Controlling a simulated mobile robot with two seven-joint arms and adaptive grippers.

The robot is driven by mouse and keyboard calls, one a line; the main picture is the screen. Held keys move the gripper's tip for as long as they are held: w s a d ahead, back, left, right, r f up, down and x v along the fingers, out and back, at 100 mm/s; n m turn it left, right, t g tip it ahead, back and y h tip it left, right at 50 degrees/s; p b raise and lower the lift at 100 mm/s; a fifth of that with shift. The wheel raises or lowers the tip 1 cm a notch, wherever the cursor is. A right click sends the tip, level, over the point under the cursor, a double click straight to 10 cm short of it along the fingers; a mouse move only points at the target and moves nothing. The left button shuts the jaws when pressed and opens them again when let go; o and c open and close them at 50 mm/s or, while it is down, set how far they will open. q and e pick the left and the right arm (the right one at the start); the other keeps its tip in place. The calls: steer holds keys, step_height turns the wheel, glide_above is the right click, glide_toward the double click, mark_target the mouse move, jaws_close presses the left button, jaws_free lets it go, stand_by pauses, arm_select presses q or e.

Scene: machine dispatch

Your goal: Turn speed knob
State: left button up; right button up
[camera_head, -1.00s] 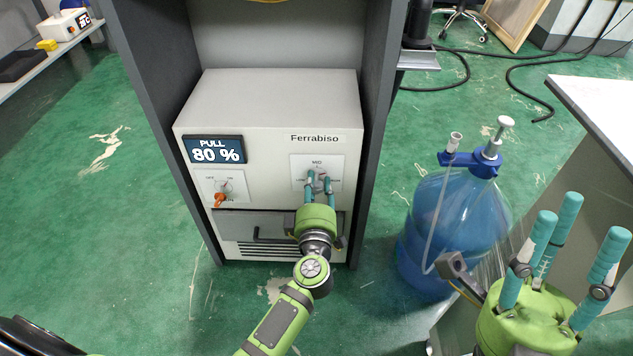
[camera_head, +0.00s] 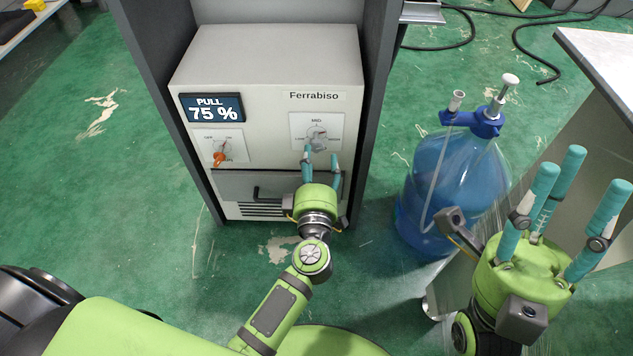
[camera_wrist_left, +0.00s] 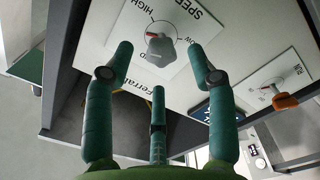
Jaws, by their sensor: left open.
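The speed knob (camera_head: 316,133) is a small grey knob on a white plate on the upper right of the machine's front (camera_head: 262,110). It also shows in the left wrist view (camera_wrist_left: 160,46), its red mark toward the side lettered HIGH. My left gripper (camera_head: 320,155) is open just below the knob; in the left wrist view its teal fingers (camera_wrist_left: 160,75) are spread around and short of the knob, with nothing between them. The display (camera_head: 212,107) reads "PULL 75 %". My right gripper (camera_head: 562,200) is open and empty at the right, fingers up.
An orange switch (camera_head: 219,159) sits on the machine's left plate. A drawer with a dark handle (camera_head: 268,192) is below. The grey cabinet walls flank the machine. A blue water bottle (camera_head: 455,180) stands right of it. A white table (camera_head: 610,60) is at far right.

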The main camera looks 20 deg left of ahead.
arm_select(q)
steer(key=v, duration=0.7)
stand_by(0.4)
